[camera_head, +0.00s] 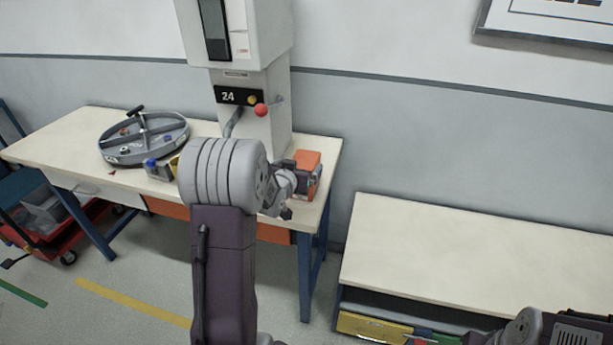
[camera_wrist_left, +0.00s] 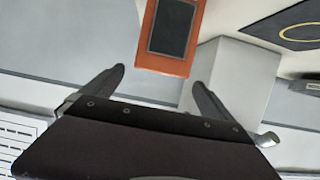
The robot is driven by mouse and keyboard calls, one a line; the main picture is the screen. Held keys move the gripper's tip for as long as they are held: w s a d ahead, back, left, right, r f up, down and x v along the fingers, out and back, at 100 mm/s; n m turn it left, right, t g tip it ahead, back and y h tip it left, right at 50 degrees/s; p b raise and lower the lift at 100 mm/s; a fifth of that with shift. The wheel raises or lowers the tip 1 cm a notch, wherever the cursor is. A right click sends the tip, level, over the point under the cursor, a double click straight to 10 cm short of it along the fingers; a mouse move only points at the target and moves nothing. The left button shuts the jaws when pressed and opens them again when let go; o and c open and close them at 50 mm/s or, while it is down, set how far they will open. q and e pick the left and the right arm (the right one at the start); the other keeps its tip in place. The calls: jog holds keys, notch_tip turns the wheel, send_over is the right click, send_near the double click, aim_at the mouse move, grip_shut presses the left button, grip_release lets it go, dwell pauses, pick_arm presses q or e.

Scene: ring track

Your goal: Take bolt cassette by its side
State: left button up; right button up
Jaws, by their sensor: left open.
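The bolt cassette seems to be the orange box (camera_head: 311,158) at the right end of the left workbench, partly hidden by my left gripper (camera_head: 294,190). In the left wrist view an orange box with a dark panel on its face (camera_wrist_left: 169,55) appears ahead, at the top edge and cut off. My left gripper also shows there (camera_wrist_left: 158,77), its two fingers spread with nothing between them. The box lies just beyond the fingertips, and I see no contact. My right arm shows at the lower right of the head view, with its gripper not visible.
The workbench (camera_head: 55,145) bears a round grey tray (camera_head: 145,152) with small parts and a tall grey machine (camera_head: 262,110) with a red knob. A second bench (camera_head: 470,240) on the right has a clear top. A red cart (camera_head: 45,235) stands at the left.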

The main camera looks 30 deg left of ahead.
aim_at(305, 162)
pick_arm(q)
jog(key=x, duration=0.3)
jog(key=f+x, duration=0.1)
jog(key=x, duration=0.3)
jog(key=shift+s+d+r, duration=0.1)
jog(key=shift+s+r, duration=0.05)
jog(key=shift+s, duration=0.05)
jog(key=shift+c, duration=0.6)
jog(key=c, duration=2)
grip_shut()
